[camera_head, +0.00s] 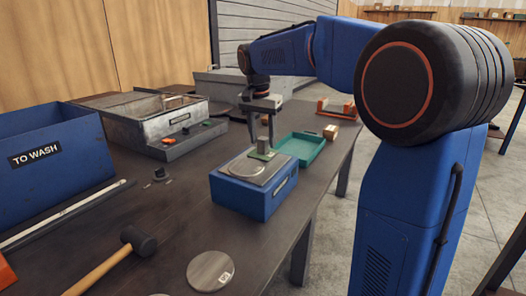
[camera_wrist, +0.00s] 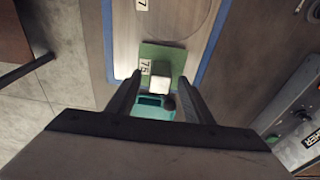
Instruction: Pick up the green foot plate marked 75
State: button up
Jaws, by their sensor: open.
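The green foot plate (camera_wrist: 163,55) has a white label reading 75 and lies on the metal top of a blue box. In the head view the plate (camera_head: 261,155) shows under my gripper (camera_head: 262,138). A small pale square block or post (camera_wrist: 160,85) stands at the plate's edge nearest my palm; it looks grey in the head view. My gripper (camera_wrist: 159,80) is open, pointing down, with one finger on each side of the post. I cannot tell whether either finger touches it.
The blue box (camera_head: 252,201) also bears a round metal disc (camera_head: 252,170) beside the plate. A teal tray (camera_head: 303,147) lies behind it. A TO WASH bin (camera_head: 50,158), a metal basin (camera_head: 150,115), a mallet (camera_head: 137,242) and a loose disc (camera_head: 210,270) share the table.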

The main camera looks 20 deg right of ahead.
jog(key=shift+d+f, duration=0.1)
jog(key=shift+f, duration=0.55)
jog(key=shift+c, duration=0.6)
grip_shut()
jog(key=shift+r, duration=0.1)
